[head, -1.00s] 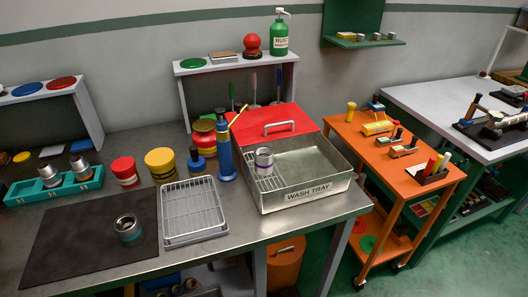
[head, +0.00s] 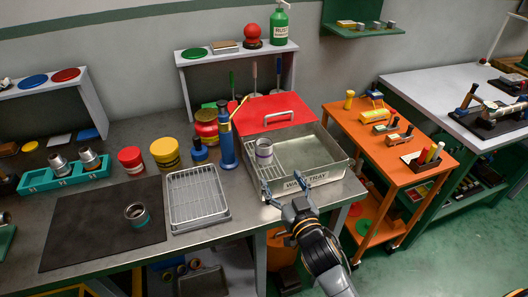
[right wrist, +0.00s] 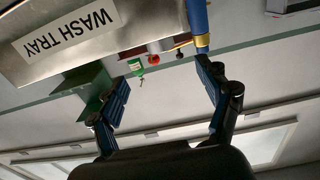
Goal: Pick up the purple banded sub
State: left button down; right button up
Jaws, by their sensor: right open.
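The purple banded sub (head: 264,152) is a short grey metal cylinder with a purple band. It stands upright in the left part of the metal wash tray (head: 322,181), by a wire rack inside. My right gripper (head: 283,188) is open and empty at the tray's front wall, nearer to me than the sub and apart from it. In the right wrist view its two spread fingers (right wrist: 163,76) show with nothing between them; the tray's label side is at the upper left and the sub is hidden. My left gripper is not in view.
A tall blue bottle-like tool (head: 226,140) stands just left of the tray. A wire drying rack (head: 197,198) and a black mat (head: 90,232) with another metal cylinder (head: 137,214) lie further left. A red lid (head: 262,108) is behind the tray. An orange cart (head: 380,150) stands right.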

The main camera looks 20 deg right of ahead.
aim_at(267, 149)
jog(key=w, duration=0.4)
jog(key=w+p, duration=0.1)
jog(key=w, duration=0.3)
jog(key=shift+w+a+r, duration=0.15)
jog(key=shift+a, duration=0.05)
jog(key=shift+w+r+p, duration=0.2)
jog(key=shift+w+p, duration=0.15)
jog(key=shift+w, duration=0.1)
jog(key=shift+w+d+r+p, duration=0.1)
jog(key=shift+w+r+p, duration=0.2)
jog(key=shift+w, duration=0.35)
jog(key=shift+w+d+r+p, duration=0.1)
jog(key=shift+w+r+p, duration=0.15)
jog(key=shift+w, duration=0.35)
jog(key=shift+w+a+f, duration=0.1)
jog(key=shift+w+f, duration=0.1)
jog(key=shift+w, duration=0.35)
jog(key=shift+w+a+f, duration=0.1)
jog(key=shift+w+f, duration=0.1)
jog(key=shift+w, duration=0.3)
jog(key=shift+d, duration=0.1)
jog(key=c, duration=1.6)
jog(key=shift+r, duration=0.15)
